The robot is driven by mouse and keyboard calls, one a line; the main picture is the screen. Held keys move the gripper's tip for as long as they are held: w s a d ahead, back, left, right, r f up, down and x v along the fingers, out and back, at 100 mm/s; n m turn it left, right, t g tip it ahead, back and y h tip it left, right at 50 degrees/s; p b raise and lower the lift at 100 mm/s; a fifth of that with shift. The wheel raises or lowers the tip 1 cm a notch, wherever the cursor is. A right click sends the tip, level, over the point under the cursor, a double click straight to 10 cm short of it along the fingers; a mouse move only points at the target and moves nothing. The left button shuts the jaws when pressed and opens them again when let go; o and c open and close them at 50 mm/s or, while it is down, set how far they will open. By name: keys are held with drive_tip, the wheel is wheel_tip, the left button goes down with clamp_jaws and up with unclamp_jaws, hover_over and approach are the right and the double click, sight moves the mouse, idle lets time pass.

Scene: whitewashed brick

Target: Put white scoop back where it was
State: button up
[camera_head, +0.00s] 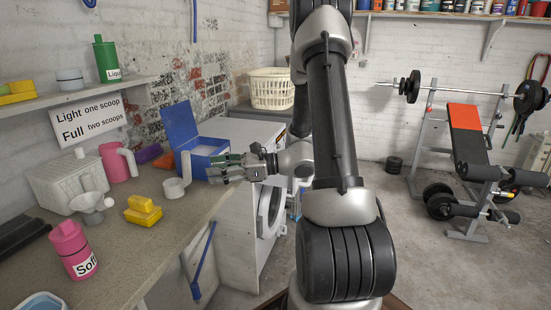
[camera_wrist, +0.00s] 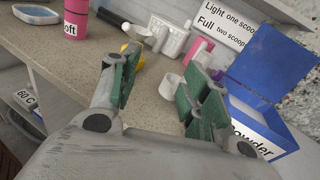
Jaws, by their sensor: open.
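The white scoop (camera_head: 174,188) stands on the worktop left of the blue powder box, its handle pointing up. In the wrist view the scoop (camera_wrist: 171,86) is partly hidden behind my right-hand fingers. The blue box (camera_head: 180,126) has its lid open and white powder inside; its "Powder" label (camera_wrist: 245,122) shows in the wrist view. My gripper (camera_head: 222,169) is open and empty, in front of the box and right of the scoop. In the wrist view my gripper (camera_wrist: 158,88) has its green-padded fingers spread apart, with worktop showing between them.
A sign (camera_head: 87,123) hangs below the shelf. The worktop's front strip is clear.

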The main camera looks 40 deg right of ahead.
drive_tip(key=s+a+r+n+g+h, duration=0.2)
drive_tip(key=s+n+g, duration=0.3)
drive_tip(key=s+n, duration=0.3)
drive_tip(key=s+a+r+n+g+h, duration=0.25)
drive_tip(key=s+n+g, duration=0.2)
drive_tip(key=s, duration=0.45)
drive_tip(key=s+d+r+n+t+h, duration=0.2)
drive_tip(key=s+d+r+n+h, duration=0.1)
drive_tip(key=d+n+h, duration=0.1)
drive_tip(key=s+d+r+n+t+h, duration=0.2)
drive_tip(key=s+d+r+n+h, duration=0.1)
drive_tip(key=d+n+h, duration=0.2)
drive_tip(key=d+n, duration=0.2)
drive_tip(key=shift+s+d+r, duration=0.25)
drive_tip(key=shift+s+d, duration=0.1)
drive_tip(key=shift+s, duration=0.05)
drive_tip(key=shift+h, duration=0.25)
